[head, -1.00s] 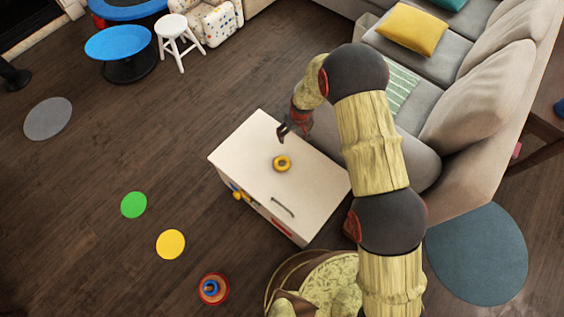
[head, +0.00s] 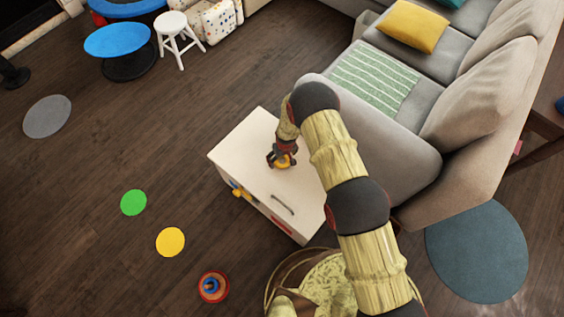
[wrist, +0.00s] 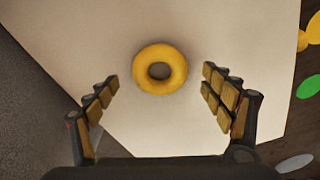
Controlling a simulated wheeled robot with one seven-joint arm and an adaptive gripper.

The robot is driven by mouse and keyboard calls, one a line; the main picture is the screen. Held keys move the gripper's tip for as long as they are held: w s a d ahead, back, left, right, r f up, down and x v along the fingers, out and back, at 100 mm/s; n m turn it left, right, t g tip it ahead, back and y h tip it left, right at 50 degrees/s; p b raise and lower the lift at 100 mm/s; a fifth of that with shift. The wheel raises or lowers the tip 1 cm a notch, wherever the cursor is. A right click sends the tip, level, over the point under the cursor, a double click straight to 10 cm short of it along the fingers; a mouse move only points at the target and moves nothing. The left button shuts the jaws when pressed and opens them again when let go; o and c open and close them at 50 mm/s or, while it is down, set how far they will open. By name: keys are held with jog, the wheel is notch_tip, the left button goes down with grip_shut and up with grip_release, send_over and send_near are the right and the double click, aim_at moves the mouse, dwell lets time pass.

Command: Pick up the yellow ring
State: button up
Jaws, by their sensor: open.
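The yellow ring (wrist: 160,54) lies flat on the pale top of a low white cabinet (head: 245,150). In the wrist view it sits between the lines of my two open fingers, a little beyond their tips, with a gap on each side. My gripper (wrist: 160,82) is open and empty. In the head view my gripper (head: 281,164) is over the cabinet top, right at the ring, and partly hides it. The height left between fingertips and ring cannot be told exactly.
A dark handle (head: 283,204) lies on the cabinet top near the front. The grey sofa (head: 395,160) stands close on the right. A stacking toy (head: 212,286) is on the floor at the front. The floor to the left is mostly open, with flat coloured discs (head: 170,242).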

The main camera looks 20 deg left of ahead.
notch_tip(320, 180, down, 2)
jog(key=shift+w+a+f, duration=0.1)
jog(key=shift+f, duration=0.15)
jog(key=shift+r, duration=0.1)
jog(key=c, duration=1.1)
jog(key=shift+c, duration=0.3)
